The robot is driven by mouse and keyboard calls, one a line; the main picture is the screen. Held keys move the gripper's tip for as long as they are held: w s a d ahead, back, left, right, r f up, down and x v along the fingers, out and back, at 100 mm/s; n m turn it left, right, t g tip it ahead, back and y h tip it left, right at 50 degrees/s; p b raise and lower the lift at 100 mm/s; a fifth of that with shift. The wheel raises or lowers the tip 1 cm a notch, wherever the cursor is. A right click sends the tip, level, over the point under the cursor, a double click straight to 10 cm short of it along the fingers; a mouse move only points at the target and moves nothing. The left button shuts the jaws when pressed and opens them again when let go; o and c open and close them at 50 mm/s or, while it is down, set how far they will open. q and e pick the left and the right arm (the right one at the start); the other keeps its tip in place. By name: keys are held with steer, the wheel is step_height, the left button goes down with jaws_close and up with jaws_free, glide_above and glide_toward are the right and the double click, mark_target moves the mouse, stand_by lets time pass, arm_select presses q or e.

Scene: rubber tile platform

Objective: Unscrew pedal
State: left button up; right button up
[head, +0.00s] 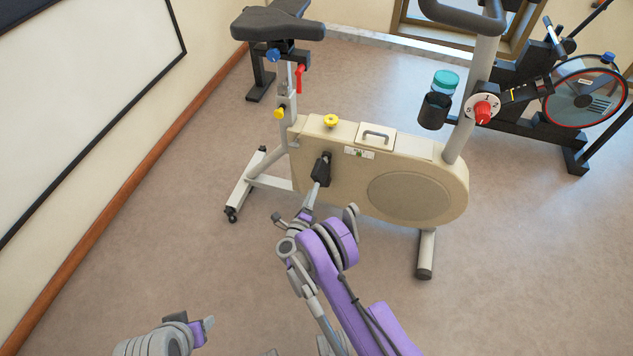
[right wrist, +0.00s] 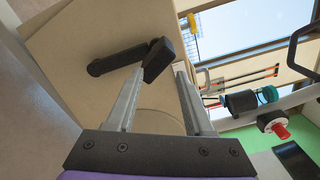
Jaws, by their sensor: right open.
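A beige exercise bike (head: 400,165) stands upright ahead of me. Its black pedal (head: 321,170) is on the near side of the body, and it also shows in the right wrist view (right wrist: 159,59) beside the black crank arm (right wrist: 112,63). My right gripper (head: 315,190) reaches up to the pedal from below. In the right wrist view its two grey fingers (right wrist: 160,74) are apart, with the pedal at the tips, nearer the left finger. I cannot tell whether that finger touches it. My left gripper (head: 207,325) is low at the left, away from the bike; its jaws are unclear.
The bike has a black saddle (head: 277,22), a red knob (head: 482,112) and a bottle (head: 444,83) in a black holder (head: 434,111). Another machine with a round wheel (head: 585,97) stands at the back right. The floor (head: 510,270) at right is clear.

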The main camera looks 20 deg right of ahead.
arm_select(q)
steer(key=shift+w+f+b, duration=0.2)
steer(key=shift+f+b, duration=1.1)
steer(key=shift+f, duration=0.65)
arm_select(e)
steer(key=shift+w+d+f+m, duration=0.1)
steer(key=shift+w+d+m, duration=0.4)
steer(key=shift+m, duration=0.7)
steer(key=shift+w+d+f+m, duration=0.1)
steer(key=shift+w+d+m, duration=0.15)
steer(key=shift+w+m, duration=0.65)
steer(key=shift+w+d+f+m, duration=0.1)
steer(key=shift+w+d+m, duration=0.25)
steer(key=shift+m, duration=1.15)
steer(key=shift+s, duration=0.1)
jaws_close()
